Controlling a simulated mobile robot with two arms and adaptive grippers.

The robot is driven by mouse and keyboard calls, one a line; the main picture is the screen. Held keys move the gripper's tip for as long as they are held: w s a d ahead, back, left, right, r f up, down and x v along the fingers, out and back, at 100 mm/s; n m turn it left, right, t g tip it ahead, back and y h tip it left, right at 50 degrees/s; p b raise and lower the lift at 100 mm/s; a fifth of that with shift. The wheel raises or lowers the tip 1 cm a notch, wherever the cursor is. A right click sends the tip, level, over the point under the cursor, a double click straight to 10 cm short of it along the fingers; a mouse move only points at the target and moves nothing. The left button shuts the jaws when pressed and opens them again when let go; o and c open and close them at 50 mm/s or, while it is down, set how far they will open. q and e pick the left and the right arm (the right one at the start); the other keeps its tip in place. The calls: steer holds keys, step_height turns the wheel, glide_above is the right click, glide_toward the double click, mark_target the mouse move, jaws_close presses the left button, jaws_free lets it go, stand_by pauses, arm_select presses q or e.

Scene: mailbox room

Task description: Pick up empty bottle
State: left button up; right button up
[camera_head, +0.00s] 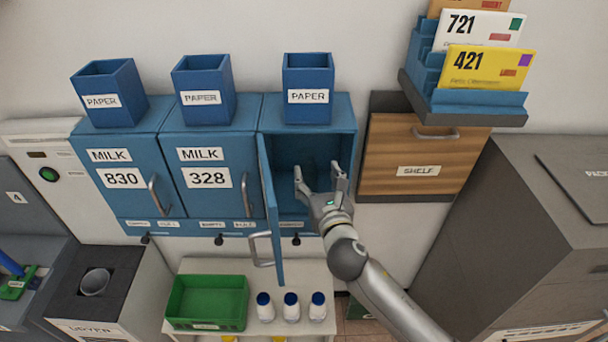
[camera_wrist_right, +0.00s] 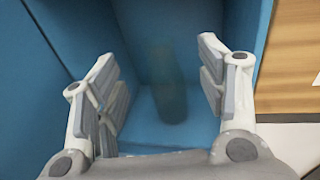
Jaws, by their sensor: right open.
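My right gripper (camera_head: 321,178) is open and empty at the mouth of an open blue milk compartment (camera_head: 305,125), its fingers pointing inward. In the right wrist view its two fingers (camera_wrist_right: 165,90) are spread wide. Between and beyond them stands a dark, blurred, see-through upright shape (camera_wrist_right: 168,85), which looks like a bottle on the compartment floor. The fingers do not appear to touch it. In the head view I cannot make this shape out in the shaded interior. My left gripper is not in view.
The open blue door (camera_head: 272,210) hangs just left of my right gripper. A wooden shelf door (camera_head: 418,160) is on the right. Below are a green tray (camera_head: 207,300) and white bottles with blue caps (camera_head: 291,308). Blue paper bins (camera_head: 307,90) stand on top.

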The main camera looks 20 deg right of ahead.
mark_target(309, 159)
steer(key=w, duration=0.4)
steer(key=shift+w+d+f, duration=0.15)
steer(key=shift+w, duration=0.05)
steer(key=shift+w+p, duration=0.55)
steer(key=shift+w, duration=0.2)
steer(key=shift+w+d+f, duration=0.1)
steer(key=shift+w+f, duration=0.05)
steer(key=shift+w, duration=0.85)
steer(key=shift+w+f, duration=0.1)
steer(key=shift+w, duration=0.85)
steer(key=shift+s, duration=0.1)
steer(key=shift+c, duration=0.6)
jaws_close()
